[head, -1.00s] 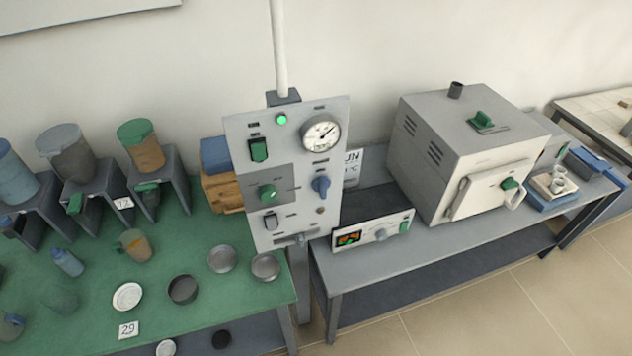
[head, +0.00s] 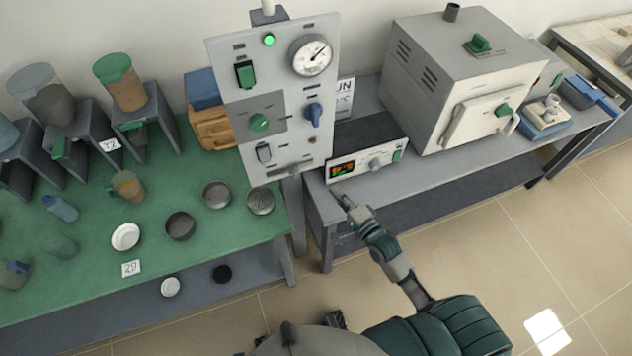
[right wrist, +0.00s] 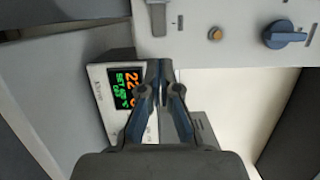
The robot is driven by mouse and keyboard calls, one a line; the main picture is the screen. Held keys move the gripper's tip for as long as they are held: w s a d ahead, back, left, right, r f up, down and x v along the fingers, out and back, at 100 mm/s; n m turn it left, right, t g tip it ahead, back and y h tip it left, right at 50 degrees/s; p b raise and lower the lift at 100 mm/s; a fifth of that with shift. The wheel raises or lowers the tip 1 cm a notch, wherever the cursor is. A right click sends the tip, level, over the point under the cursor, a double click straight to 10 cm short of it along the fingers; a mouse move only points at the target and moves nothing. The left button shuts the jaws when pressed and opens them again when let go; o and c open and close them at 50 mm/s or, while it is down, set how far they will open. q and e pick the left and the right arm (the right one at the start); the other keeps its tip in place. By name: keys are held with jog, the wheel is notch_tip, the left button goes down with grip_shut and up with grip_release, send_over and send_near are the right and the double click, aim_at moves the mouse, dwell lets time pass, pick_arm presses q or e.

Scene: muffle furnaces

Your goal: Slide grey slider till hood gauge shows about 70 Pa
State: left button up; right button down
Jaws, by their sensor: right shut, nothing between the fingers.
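The grey slider (head: 292,168) sits in a horizontal slot near the bottom edge of the upright panel (head: 228,70). In the right wrist view the slider (right wrist: 157,18) shows at the top, just beyond my fingertips. The round white hood gauge (head: 311,55) is at the panel's upper right; its needle points to the upper right, and its numbers are too small to read. My right gripper (head: 341,190) is shut and empty, below and right of the slider in the head view. In the right wrist view its closed fingertips (right wrist: 158,64) appear apart from the slider.
A controller box (head: 365,166) with a lit display stands close beside my right gripper on the grey bench. A furnace (head: 450,80) stands to the right; the green table (head: 90,290) holds dishes.

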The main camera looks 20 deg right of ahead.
aim_at(295, 172)
jog(key=x, duration=1)
jog(key=shift+a, duration=0.15)
jog(key=a, duration=0.3)
jog(key=shift+s+a, duration=0.15)
jog(key=shift+s, duration=0.15)
pick_arm(q)
jog(key=shift+s+a+f+p, duration=0.1)
jog(key=shift+s+f+p, duration=0.2)
jog(key=shift+s+f, duration=0.25)
jog(key=shift+s+a+f+p, duration=0.1)
jog(key=shift+s+f+p, duration=0.25)
jog(key=shift+s, duration=0.3)
pick_arm(e)
jog(key=shift+a+f, duration=0.1)
jog(key=shift+a, duration=0.75)
pick_arm(q)
jog(key=shift+s, duration=0.1)
